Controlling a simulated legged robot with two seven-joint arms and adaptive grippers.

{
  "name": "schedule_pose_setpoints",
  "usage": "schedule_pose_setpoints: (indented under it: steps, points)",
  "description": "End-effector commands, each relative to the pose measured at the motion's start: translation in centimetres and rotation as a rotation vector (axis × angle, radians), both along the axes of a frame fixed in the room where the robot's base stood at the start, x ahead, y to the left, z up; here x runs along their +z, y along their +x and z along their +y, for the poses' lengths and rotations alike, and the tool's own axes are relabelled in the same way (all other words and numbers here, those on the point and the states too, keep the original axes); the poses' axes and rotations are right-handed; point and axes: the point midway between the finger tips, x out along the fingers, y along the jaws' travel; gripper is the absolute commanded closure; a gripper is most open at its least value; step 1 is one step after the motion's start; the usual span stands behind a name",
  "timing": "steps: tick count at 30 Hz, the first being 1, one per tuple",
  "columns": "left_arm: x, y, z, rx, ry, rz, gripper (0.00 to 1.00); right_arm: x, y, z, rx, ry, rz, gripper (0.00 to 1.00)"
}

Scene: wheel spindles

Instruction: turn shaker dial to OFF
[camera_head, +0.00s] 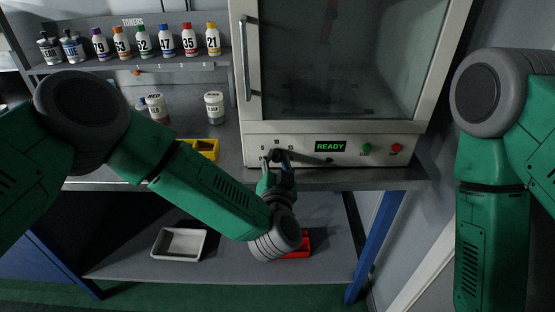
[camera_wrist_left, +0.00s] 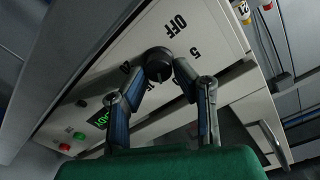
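The shaker dial (camera_wrist_left: 157,62) is a dark round knob on the shaker's pale front panel. The wrist view shows it below the printed word OFF, with a 5 to its right. In the head view the dial (camera_head: 277,156) is partly covered by my gripper. My left gripper (camera_head: 279,168) reaches up to the panel from below. In the wrist view its two fingers (camera_wrist_left: 158,78) are apart, one on each side of the dial; whether they touch it is unclear. The dial's pointer direction is hard to make out. My right gripper is outside the view.
The shaker (camera_head: 330,70) has a glass door with a handle (camera_head: 252,55), a READY display (camera_head: 330,146), a green button (camera_head: 367,147) and a red button (camera_head: 396,148). Toner bottles (camera_head: 165,40) line a shelf at left. A grey tray (camera_head: 180,243) and red object (camera_head: 300,245) sit below.

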Motion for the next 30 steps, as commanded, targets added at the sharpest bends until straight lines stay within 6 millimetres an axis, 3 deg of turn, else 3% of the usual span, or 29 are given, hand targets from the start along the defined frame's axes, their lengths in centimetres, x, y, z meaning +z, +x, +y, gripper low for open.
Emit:
schedule_pose_setpoints:
  steps: [1,30]
  points:
    - [-0.6,0.3,0.9,0.027,0.013,0.005,1.0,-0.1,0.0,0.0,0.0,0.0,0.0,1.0]
    - [0.6,0.6,0.1,0.029,0.014,-0.021,1.0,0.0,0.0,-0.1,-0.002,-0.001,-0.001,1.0]
